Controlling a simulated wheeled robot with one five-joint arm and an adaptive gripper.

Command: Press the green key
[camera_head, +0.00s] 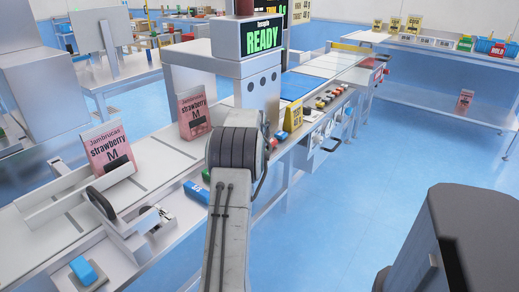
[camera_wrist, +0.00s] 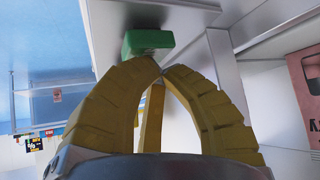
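The green key (camera_wrist: 147,42) is a small green block on a pale machine face, just beyond my fingertips in the wrist view. In the head view a bit of the green key (camera_head: 206,174) shows left of my arm, beside a blue key (camera_head: 196,193). My gripper (camera_wrist: 161,70) has yellow ribbed fingers, drawn together at the tips with nothing seen between them. The tips lie close below the green key; I cannot tell whether they touch it. In the head view my own arm hides the gripper.
Pink strawberry pouches stand on the conveyor (camera_head: 150,157), one at left (camera_head: 110,150) and one by the machine (camera_head: 193,113). The machine's screen (camera_head: 263,36) reads READY. A yellow card (camera_head: 293,117) and coloured pieces (camera_head: 325,100) lie right of my arm.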

